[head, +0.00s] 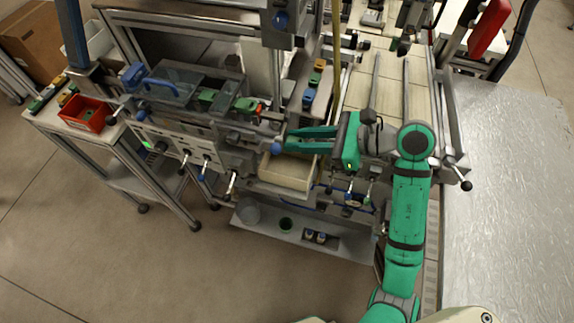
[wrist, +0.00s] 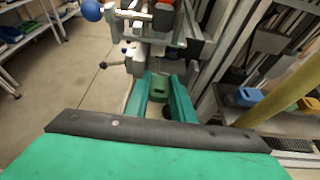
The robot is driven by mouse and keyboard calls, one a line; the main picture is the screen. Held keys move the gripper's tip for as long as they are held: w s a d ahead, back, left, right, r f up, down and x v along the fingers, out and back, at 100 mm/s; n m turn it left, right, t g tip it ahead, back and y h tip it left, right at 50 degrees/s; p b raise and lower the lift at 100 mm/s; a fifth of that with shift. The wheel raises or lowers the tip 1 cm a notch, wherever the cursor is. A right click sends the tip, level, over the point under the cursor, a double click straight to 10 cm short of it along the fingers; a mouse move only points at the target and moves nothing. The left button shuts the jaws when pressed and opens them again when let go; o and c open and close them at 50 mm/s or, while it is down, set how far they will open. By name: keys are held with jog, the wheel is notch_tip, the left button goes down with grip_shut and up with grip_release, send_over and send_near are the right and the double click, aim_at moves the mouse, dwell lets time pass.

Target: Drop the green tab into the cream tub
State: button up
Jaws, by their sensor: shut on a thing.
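My gripper (head: 281,141) reaches left over the cream tub (head: 289,174), with its two green fingers spread by a gap. The tub is an open, shallow box on the machine's front, and the fingers are above its back edge. In the wrist view, my gripper (wrist: 163,80) is shut on a green tab (wrist: 161,91), a small block between the fingers. The tab cannot be made out clearly in the head view. The wrist view does not clearly show the tub, as the fingers and palm cover much of the area below.
A rail right of the machine's middle holds a blue tab (head: 309,96) and other coloured tabs. A red bin (head: 86,114) stands on the left side table. Levers and knobs line the machine's front. A lower shelf (head: 265,230) holds small cups.

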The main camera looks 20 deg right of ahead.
jog(key=shift+s+d+f, duration=0.1)
jog(key=shift+d+f, duration=0.05)
jog(key=shift+f, duration=0.15)
jog(key=o, duration=1.1)
jog(key=shift+c, duration=0.2)
jog(key=v, duration=1)
jog(key=shift+s+d+r, duration=0.2)
jog(key=shift+d, duration=0.05)
